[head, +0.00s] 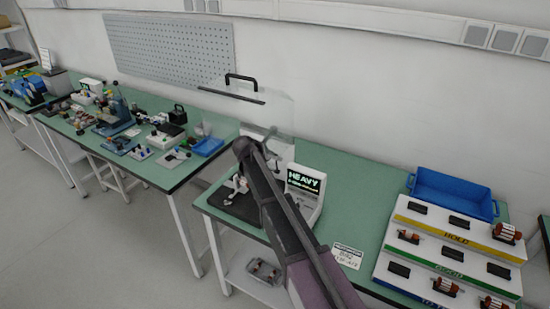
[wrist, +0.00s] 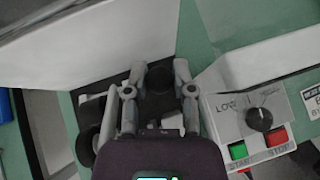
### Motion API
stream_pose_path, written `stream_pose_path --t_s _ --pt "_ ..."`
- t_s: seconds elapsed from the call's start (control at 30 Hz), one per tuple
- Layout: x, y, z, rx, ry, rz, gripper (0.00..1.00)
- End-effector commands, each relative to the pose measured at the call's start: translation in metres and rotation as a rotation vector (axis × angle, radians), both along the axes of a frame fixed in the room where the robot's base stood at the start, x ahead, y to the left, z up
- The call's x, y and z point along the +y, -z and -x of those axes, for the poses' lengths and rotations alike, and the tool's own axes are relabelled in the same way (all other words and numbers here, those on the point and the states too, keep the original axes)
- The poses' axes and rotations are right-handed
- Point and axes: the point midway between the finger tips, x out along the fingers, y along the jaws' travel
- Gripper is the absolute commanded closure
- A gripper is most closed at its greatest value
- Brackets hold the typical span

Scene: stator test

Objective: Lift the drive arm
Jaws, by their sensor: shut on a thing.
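In the wrist view, my gripper (wrist: 160,68) has its two grey fingers on either side of a dark round knob (wrist: 160,79), which I take to be the end of the drive arm. The fingers are shut on it. The rest of the drive arm is hidden behind the gripper body. In the head view, my own arm crosses the test station and covers most of this spot. The station's display (head: 305,182) reads "HEAVY". Its clear guard (head: 262,108) with a black handle stands raised behind.
Right of my gripper is a control panel with a dial (wrist: 259,119), a green button (wrist: 238,151) and a red button (wrist: 277,137). A blue bin (head: 452,194) and a stepped rack holding several stators stand at the right.

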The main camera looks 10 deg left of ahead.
Motion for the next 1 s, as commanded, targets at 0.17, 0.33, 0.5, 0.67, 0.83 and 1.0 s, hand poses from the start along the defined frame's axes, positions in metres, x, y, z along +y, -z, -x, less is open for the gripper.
stream_pose_path --t_s 0.17,0.33,0.5,0.67,0.83,1.0 --pt "-0.0015 -0.0021 -0.0056 0.0 0.001 0.006 1.0" --pt "-0.0006 -0.0027 -0.0081 -0.001 -0.002 0.007 1.0" --pt "0.0003 -0.003 -0.009 -0.002 -0.004 0.007 1.0" --pt "0.001 -0.0031 -0.009 -0.003 -0.007 0.007 1.0" --pt "0.0017 -0.0031 -0.0089 -0.002 -0.007 0.006 0.5" --pt "0.0025 -0.0028 -0.0084 -0.001 -0.007 0.005 0.33"
